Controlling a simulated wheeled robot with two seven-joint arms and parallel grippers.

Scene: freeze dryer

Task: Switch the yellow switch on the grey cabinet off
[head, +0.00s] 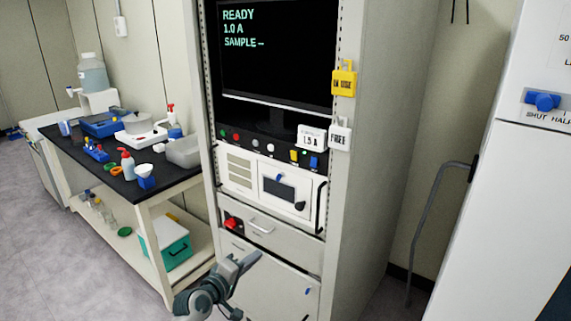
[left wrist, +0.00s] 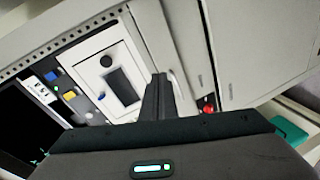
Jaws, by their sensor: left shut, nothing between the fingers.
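The grey cabinet (head: 372,150) stands in the middle of the head view. A small yellow switch (head: 293,155) sits on the black strip under the screen, just left of a blue one (head: 314,161). The yellow switch also shows at the left of the left wrist view (left wrist: 70,95). I cannot tell whether it is up or down. My left gripper (head: 252,260) is shut and empty in front of the lower cabinet door, well below the switch. Its fingers show mid-picture in the left wrist view (left wrist: 158,92). My right gripper is not in view.
A yellow "IN USE" tag (head: 344,83) and a white "FREE" tag (head: 340,136) hang on the cabinet's right post. A white "1.0 A" card (head: 311,138) stands above the switches. A cluttered black bench (head: 125,186) stands left. A white unit (head: 510,200) stands right.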

